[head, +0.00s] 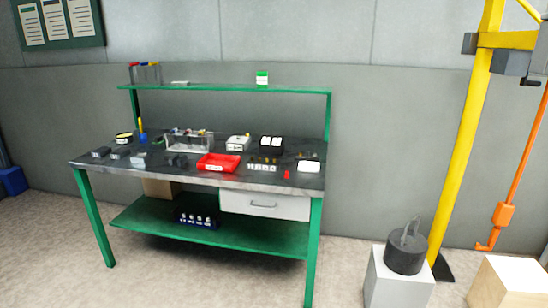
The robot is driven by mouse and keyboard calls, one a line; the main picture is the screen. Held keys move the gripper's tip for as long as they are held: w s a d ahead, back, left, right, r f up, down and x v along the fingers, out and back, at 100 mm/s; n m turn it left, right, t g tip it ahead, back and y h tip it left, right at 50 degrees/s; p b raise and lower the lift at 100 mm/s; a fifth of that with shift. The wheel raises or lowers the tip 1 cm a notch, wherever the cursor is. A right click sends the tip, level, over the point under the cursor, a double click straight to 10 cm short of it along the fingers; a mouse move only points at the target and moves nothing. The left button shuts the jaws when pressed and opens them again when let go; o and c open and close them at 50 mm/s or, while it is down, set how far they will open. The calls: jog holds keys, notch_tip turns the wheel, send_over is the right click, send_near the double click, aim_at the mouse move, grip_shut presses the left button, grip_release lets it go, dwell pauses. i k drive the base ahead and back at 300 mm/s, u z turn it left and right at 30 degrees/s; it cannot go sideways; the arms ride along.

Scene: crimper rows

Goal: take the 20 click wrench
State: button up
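I cannot pick out a click wrench marked 20; the items on the bench are too small to read. A green-framed workbench (110,163) with a dark top stands left of centre. A clear bin (190,143) on its top holds several thin tools with coloured ends. A row of small white-labelled pieces (262,168) lies at the right of the top, and several small dark blocks (119,153) lie at the left. My gripper is not in this view.
A red tray (217,163) sits near the bench's front edge. A drawer (264,205) is shut below. A blue rack (197,218) stands on the lower shelf. At right are a yellow post (464,140) and a pale pedestal (398,282) with a black weight (405,255). The floor in front is clear.

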aim_at(202, 132)
jog(key=u, duration=0.05)
jog(key=i, duration=1.8)
jog(key=u, duration=1.25)
jog(key=k, duration=0.95)
jog(key=u, duration=0.05)
